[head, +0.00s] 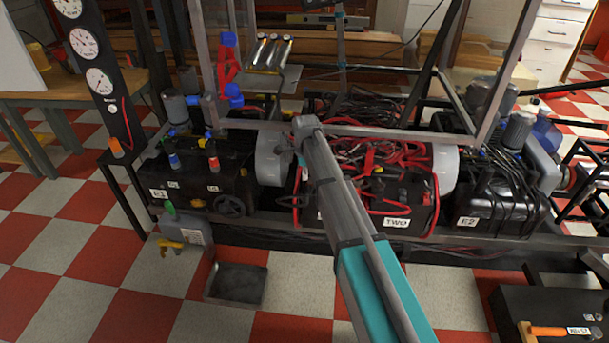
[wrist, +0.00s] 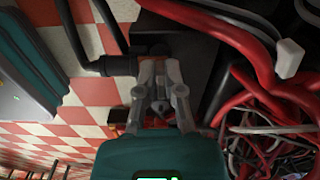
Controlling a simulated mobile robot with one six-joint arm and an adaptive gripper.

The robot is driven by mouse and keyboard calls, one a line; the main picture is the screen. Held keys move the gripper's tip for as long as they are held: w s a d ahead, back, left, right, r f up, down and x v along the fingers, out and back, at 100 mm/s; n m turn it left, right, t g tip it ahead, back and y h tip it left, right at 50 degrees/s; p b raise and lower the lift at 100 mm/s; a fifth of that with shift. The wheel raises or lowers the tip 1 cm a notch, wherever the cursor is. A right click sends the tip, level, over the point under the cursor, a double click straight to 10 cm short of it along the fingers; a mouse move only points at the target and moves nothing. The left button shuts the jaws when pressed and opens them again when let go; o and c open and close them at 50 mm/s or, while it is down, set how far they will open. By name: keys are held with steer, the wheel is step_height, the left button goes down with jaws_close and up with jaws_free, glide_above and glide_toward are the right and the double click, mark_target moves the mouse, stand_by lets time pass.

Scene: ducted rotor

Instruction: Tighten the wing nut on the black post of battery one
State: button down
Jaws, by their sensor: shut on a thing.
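In the wrist view, my gripper (wrist: 160,78) has its two fingers close together at the edge of a black battery case (wrist: 192,48). The fingers are shut on a small part at the post, which I take to be the wing nut; the fingers mostly hide it. In the head view, my arm crosses the middle of the rig and hides most of battery one and the gripper's fingertips. The battery labelled TWO (head: 396,222) stands just right of my arm, with red cables over it.
Red cables (wrist: 262,95) crowd the right of the gripper, one with a white end (wrist: 289,58). Engine E1 (head: 200,185) is left of my arm and engine E2 (head: 497,205) is right. An empty tray (head: 236,284) lies on the checked floor.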

steer(key=shift+w+m, duration=0.15)
steer(key=shift+m, duration=0.25)
steer(key=c, duration=0.8)
jaws_free()
steer(key=shift+o, duration=0.2)
